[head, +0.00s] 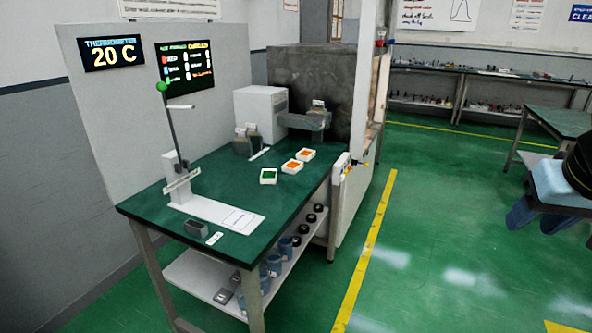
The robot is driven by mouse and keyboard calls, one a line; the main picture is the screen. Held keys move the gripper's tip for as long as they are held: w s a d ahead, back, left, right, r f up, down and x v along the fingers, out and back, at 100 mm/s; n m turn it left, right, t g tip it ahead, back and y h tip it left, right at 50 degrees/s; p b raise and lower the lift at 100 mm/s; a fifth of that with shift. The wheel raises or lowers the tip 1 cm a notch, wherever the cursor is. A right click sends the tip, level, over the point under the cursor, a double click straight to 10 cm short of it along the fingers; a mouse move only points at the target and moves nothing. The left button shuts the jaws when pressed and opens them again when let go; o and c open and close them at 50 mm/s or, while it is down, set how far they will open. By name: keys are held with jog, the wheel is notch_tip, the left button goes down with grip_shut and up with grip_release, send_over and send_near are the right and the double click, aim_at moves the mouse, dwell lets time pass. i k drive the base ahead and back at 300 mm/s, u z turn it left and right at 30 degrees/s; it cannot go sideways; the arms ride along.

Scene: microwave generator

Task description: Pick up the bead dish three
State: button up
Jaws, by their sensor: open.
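Three small square white dishes stand in a slanting row on the green-topped bench (185,163). The nearest dish (268,176) has a green fill. The middle dish (292,166) and the farthest dish (305,154) have orange fills. No number is readable on them, so I cannot tell which is bead dish three. My gripper (537,219), light blue with darker blue fingers, is at the right edge of the head view, far to the right of the dishes. Its fingers are apart with nothing visible between them.
A stand with a green ball (162,87) rises at the bench's left. A white box (261,114) and a grey wall block stand behind the dishes. A white panel (340,171) borders the bench's right end. Green floor (440,250) lies open between bench and gripper.

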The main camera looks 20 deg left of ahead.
aim_at(268, 176)
jog(key=z, duration=0.2)
jog(key=i, duration=1.05)
jog(key=u, duration=0.35)
jog(key=i, duration=1)
jog(key=u, duration=0.75)
jog(key=k, duration=0.75)
jog(key=u, duration=0.2)
jog(key=i, duration=0.85)
jog(key=z, duration=0.1)
